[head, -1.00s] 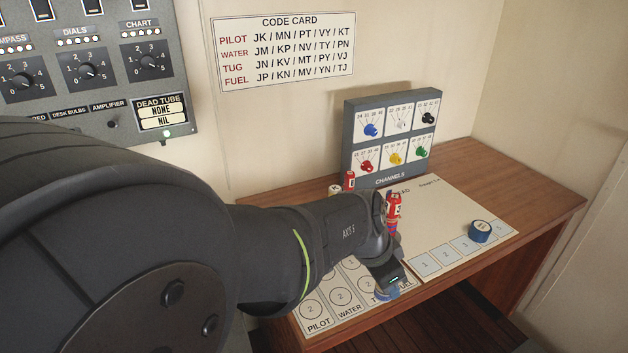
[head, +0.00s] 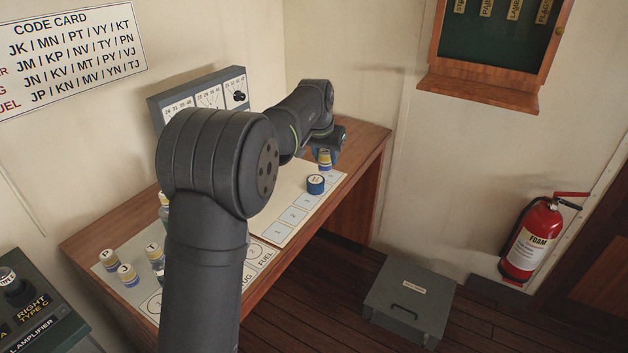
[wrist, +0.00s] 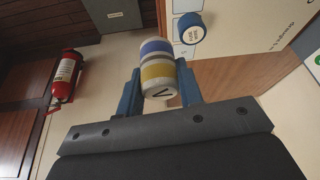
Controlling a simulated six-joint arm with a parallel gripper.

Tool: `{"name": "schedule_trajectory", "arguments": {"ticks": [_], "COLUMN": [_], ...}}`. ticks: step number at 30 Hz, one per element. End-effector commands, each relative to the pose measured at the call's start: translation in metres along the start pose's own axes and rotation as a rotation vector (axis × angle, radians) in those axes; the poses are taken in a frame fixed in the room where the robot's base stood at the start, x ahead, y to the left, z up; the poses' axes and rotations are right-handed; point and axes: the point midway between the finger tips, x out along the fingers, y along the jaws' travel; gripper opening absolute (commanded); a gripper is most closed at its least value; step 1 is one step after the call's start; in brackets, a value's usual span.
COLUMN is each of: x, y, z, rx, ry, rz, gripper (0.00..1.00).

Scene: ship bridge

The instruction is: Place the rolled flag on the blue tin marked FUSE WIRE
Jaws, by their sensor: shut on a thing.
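My gripper (wrist: 160,92) is shut on a rolled flag (wrist: 157,72), a short cylinder with blue, white and yellow bands and a dark letter on its pale end. In the head view the flag (head: 324,160) hangs below my gripper (head: 326,150), over the far right part of the desk. The blue tin (head: 316,185) stands on the board with a pale label on top. In the wrist view the tin (wrist: 191,33) is just beyond and right of the flag, apart from it. Its label lettering is small. Nothing shows on its top.
Several other rolled flags stand at the desk's left end, including ones marked P (head: 109,259), J (head: 128,275) and T (head: 155,255). The channels box (head: 235,88) stands at the back, partly hidden by my arm. A grey case (head: 408,302) and a fire extinguisher (head: 530,240) are off the desk.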

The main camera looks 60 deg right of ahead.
Motion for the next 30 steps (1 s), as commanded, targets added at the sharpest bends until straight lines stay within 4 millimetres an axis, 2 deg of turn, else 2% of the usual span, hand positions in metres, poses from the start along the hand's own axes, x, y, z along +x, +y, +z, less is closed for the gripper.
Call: {"name": "schedule_trajectory", "arguments": {"ticks": [3, 6, 10, 13, 17, 25, 30], "x": [0.016, 0.025, 0.031, 0.037, 0.051, 0.093, 0.108], "y": [0.018, 0.030, 0.039, 0.037, 0.017, -0.041, -0.064], "z": [-0.027, -0.042, -0.052, -0.056, -0.058, -0.063, -0.065], "rx": [-0.026, -0.046, -0.066, -0.073, -0.077, -0.077, -0.074], "ry": [0.008, 0.014, 0.020, 0.020, 0.020, 0.020, 0.021], "rz": [-0.013, -0.023, -0.029, -0.033, -0.034, -0.033, -0.033], "gripper": [0.12, 0.12, 0.12, 0.12, 0.12, 0.12, 0.12]}}
